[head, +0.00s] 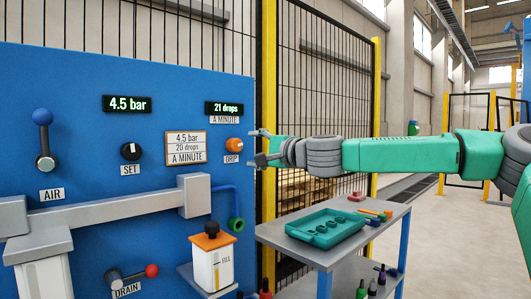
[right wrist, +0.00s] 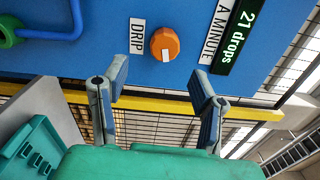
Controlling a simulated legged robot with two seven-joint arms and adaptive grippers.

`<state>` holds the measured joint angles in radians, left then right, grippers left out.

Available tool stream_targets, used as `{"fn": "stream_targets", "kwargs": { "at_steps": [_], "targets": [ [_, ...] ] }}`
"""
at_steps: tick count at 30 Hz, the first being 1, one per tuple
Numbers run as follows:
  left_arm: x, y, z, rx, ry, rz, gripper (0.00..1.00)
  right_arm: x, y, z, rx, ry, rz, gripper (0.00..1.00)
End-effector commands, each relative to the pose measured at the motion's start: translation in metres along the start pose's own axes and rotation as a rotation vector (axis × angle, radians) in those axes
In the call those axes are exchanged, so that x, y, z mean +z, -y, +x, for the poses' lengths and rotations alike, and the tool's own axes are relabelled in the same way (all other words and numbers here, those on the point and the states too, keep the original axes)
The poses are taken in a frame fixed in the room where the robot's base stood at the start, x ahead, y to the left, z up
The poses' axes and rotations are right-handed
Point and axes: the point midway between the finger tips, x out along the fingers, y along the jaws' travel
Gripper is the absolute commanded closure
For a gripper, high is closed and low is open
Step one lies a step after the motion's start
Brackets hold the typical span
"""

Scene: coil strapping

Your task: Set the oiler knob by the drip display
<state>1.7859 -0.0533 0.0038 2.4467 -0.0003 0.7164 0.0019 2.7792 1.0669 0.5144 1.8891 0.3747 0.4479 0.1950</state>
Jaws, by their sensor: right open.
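The orange oiler knob (head: 233,145) sits on the blue panel above the DRIP label (head: 232,159). In the right wrist view the knob (right wrist: 165,44) shows a white mark at its edge. The drip display (head: 228,108) reads 21 drops a minute. The white card (head: 186,147) reads 4.5 bar and 20 drops a minute. My right gripper (head: 262,147) is just right of the knob, apart from it. In the right wrist view its two fingers are spread, with the knob beyond and between their tips. My left gripper is not in view.
The pressure display (head: 127,104) reads 4.5 bar, above the black SET knob (head: 131,151). The AIR lever (head: 43,140) and grey pipe (head: 110,207) are left and below. A trolley (head: 345,257) with a green tray (head: 326,228) stands below my right arm. A yellow-posted fence stands behind.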

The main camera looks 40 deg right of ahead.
Motion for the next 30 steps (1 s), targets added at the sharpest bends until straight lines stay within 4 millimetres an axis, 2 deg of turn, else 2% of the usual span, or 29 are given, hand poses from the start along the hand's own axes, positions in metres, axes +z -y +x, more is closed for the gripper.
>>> {"fn": "stream_targets", "kwargs": {
  "at_steps": [3, 10, 30],
  "targets": [
    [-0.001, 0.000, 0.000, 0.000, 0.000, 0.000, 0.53, 0.000, -0.001, -0.019, -0.001, 0.003, 0.004, 0.47],
    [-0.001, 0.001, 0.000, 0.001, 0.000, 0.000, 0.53, 0.000, -0.002, -0.040, 0.002, 0.000, 0.002, 0.47],
    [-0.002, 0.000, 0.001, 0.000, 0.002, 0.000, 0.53, -0.001, -0.003, -0.045, 0.004, 0.001, 0.001, 0.47]
  ]
}}
